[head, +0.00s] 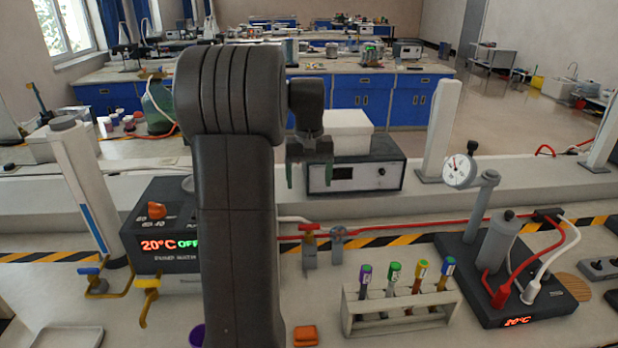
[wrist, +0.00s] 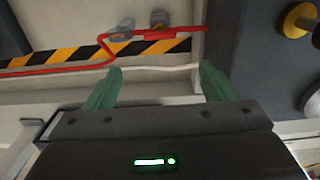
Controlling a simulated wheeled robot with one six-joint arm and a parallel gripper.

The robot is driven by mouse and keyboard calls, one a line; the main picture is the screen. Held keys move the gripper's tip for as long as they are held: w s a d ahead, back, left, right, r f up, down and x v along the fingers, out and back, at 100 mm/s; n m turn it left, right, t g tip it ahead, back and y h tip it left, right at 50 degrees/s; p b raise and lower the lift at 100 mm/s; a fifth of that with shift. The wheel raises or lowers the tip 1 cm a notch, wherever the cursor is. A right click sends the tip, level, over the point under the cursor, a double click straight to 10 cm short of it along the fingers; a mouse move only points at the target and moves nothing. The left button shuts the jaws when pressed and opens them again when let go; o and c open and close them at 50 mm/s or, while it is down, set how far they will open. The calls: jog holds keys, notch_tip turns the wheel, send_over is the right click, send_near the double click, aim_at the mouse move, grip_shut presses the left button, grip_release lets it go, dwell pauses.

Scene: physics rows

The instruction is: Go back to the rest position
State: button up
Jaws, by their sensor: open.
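My gripper (head: 310,174) hangs in the head view in front of the black box with the white top, its green fingers pointing down. In the wrist view my gripper (wrist: 158,82) shows its two green fingers spread apart with nothing between them. Beyond the fingertips lie a red tube (wrist: 130,35), a pale tube and striped tape. My dark arm stands upright left of the middle in the head view and hides part of the bench behind it.
A rack (head: 402,309) with several coloured-cap tubes stands at the front. A pump bath (head: 160,235) reading 20°C is left of my arm. A gauge apparatus (head: 505,275) is at the right. An orange block (head: 305,336) lies near the front edge. Red tubing crosses the bench.

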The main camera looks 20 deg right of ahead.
aim_at(309, 224)
jog(key=shift+f, duration=0.1)
notch_tip(309, 224, down, 14)
jog(key=shift+r+p, duration=0.1)
jog(key=shift+p, duration=0.4)
jog(key=shift+r, duration=0.2)
dwell(0.3)
